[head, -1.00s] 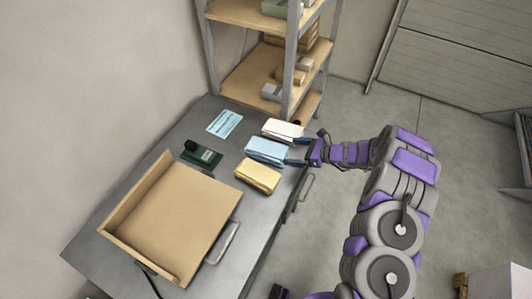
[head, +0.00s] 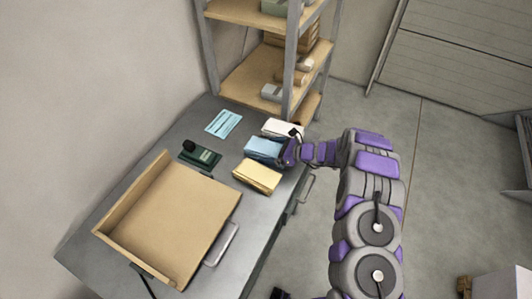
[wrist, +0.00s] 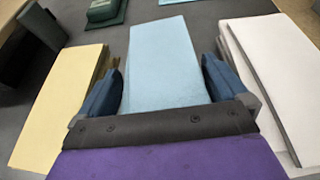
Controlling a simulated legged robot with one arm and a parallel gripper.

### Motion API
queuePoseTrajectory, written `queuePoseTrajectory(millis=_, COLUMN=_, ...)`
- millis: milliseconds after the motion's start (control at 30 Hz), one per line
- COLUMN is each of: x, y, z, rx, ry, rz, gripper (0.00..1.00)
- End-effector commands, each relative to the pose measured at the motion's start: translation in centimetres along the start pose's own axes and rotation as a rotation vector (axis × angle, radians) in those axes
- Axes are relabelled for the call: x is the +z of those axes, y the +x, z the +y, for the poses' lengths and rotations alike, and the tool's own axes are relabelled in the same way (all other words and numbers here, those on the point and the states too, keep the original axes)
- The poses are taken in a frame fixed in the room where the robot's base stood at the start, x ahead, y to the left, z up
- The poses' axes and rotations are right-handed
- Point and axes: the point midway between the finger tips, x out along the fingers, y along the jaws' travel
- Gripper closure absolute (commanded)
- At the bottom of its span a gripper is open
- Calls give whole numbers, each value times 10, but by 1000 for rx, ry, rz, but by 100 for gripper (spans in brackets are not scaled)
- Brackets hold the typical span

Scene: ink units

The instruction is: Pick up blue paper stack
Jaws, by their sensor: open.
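The blue paper stack (head: 264,148) lies on the grey table between the white and yellow stacks. In the wrist view the blue stack (wrist: 165,60) runs away from my gripper (wrist: 160,75), between its two dark blue fingers. The fingers are apart, one at each side of the near part of the stack. Whether they touch its sides I cannot tell. In the head view my gripper (head: 287,151) is at the right end of the blue stack and hides that end.
The yellow stack (head: 258,177) and the white stack (head: 281,128) lie close on either side. A wooden tray (head: 112,242), a dark green stamp-like object (head: 200,155) and a blue printed slip (head: 223,123) are on the table. A shelf (head: 245,78) stands behind.

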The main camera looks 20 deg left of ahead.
Motion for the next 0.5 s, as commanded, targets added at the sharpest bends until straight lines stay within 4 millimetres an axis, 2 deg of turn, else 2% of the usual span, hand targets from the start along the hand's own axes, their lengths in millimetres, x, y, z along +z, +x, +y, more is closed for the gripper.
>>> queuePoseTrajectory(millis=133, x=0, y=-2, z=0, rx=-1, ry=0, rz=-1, gripper=0)
queuePoseTrajectory(millis=500, x=0, y=0, z=0, rx=0, ry=0, rz=1, gripper=35)
